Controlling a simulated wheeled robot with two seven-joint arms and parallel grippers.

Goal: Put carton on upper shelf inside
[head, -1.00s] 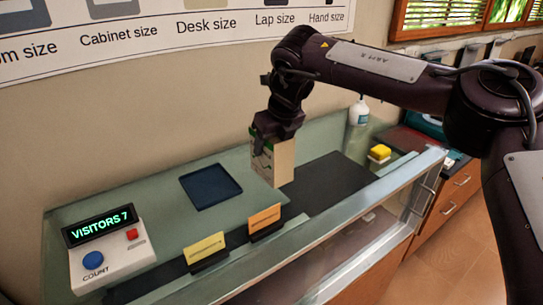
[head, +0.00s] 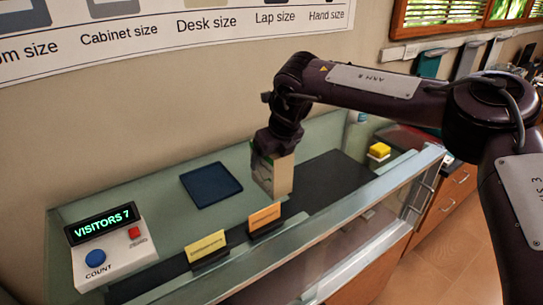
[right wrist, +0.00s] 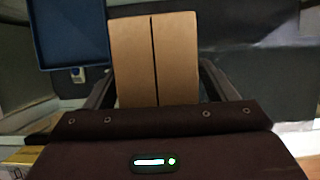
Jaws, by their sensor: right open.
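The carton (head: 284,178), tan with a white and green face, stands roughly upright at the upper surface of the glass case (head: 110,215), behind the orange card. Its base appears to be at the surface, but contact is hard to tell. My right gripper (head: 275,150) is directly above it, pointing down, with its open jaws around the carton's top. In the right wrist view the carton's tan top (right wrist: 155,50), with a dark seam, lies between the two fingers (right wrist: 156,88). My left gripper is not in view.
A dark blue tray (head: 211,185) lies left of the carton. Yellow (head: 206,246) and orange (head: 264,217) cards stand along the front. A visitor counter (head: 110,245) is at the left, a yellow block (head: 379,150) at the right. The glass front rail (head: 330,222) borders the case.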

